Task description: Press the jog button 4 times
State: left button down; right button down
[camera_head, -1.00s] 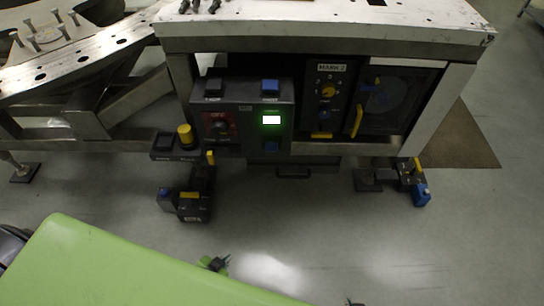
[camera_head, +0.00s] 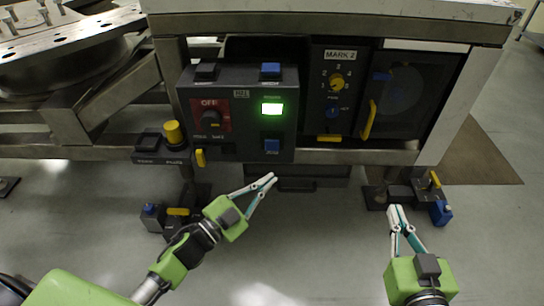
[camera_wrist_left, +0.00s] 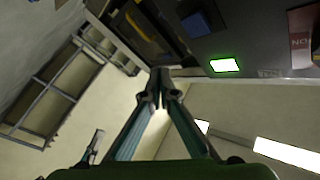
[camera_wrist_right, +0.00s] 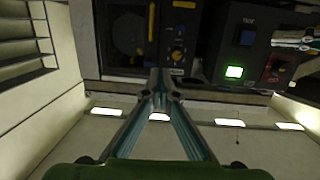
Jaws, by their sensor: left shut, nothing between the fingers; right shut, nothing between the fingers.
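A dark control box (camera_head: 238,128) under the table edge carries a blue button (camera_head: 271,70) at top right, a black button (camera_head: 206,70) at top left, a lit green lamp (camera_head: 272,109), and a lower blue button (camera_head: 272,146). My right gripper (camera_head: 396,208) is shut and empty, lower right. In the left wrist view, a blue button (camera_wrist_left: 197,22) and the lamp (camera_wrist_left: 224,65) lie beyond the fingertips.
A red OFF switch (camera_head: 211,118) sits on the box. Right of it are the MARK 2 dial (camera_head: 337,82) and a door with a yellow handle (camera_head: 368,119). A small box with a yellow knob (camera_head: 172,132) stands left. Pedals lie on the floor, which is otherwise fairly clear.

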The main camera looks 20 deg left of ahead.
aim_at(272, 145)
pick_arm(q)
jog(key=shift+s+d+r, duration=0.1)
jog(key=shift+d+r, duration=0.15)
jog(key=shift+r, duration=0.25)
pick_arm(e)
jog(key=shift+s+r, duration=0.15)
jog(key=shift+r, duration=0.5)
